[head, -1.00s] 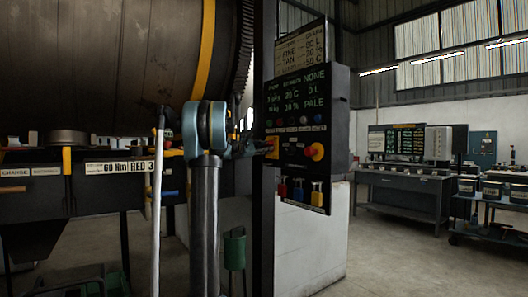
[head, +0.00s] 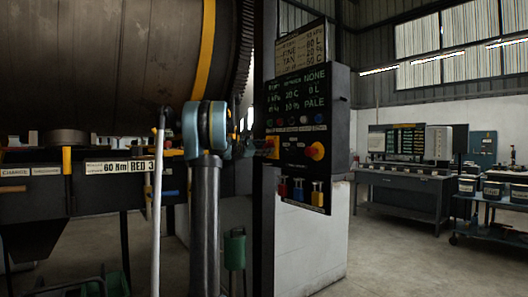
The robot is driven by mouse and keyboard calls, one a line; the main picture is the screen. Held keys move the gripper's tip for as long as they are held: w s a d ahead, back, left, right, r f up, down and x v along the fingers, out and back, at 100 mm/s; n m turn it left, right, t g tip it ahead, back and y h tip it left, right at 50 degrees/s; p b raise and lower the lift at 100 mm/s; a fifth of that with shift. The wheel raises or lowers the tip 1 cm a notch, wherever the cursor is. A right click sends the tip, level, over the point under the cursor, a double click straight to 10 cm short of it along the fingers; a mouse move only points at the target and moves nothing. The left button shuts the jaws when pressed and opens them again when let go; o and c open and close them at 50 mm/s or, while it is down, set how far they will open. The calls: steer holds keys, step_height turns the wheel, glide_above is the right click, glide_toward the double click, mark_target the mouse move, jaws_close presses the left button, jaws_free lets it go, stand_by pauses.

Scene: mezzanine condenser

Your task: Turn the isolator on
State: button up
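A dark control panel (head: 290,165) stands on a post right of the drum. A rotary switch with a red-orange knob on yellow (head: 315,151) sits on its right part. A second orange-yellow piece (head: 271,148) shows at the panel's left edge, partly covered by my arm's end; I cannot tell which is the isolator. My gripper (head: 246,148) is dark and small, beyond my blue-grey arm joint, close to that left piece. Its fingers are mostly hidden, so I cannot tell whether it touches the piece.
Red, blue and yellow padlocks (head: 298,190) hang below the panel. A large drum (head: 100,65) and a labelled bench are at left. A pale pole (head: 157,200) stands beside my arm. A workbench (head: 405,190) and a blue cart (head: 490,215) are at right, with open floor before them.

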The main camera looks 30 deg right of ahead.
steer(key=a, duration=1.2)
steer(key=shift+s, duration=0.45)
steer(key=shift+f, duration=0.1)
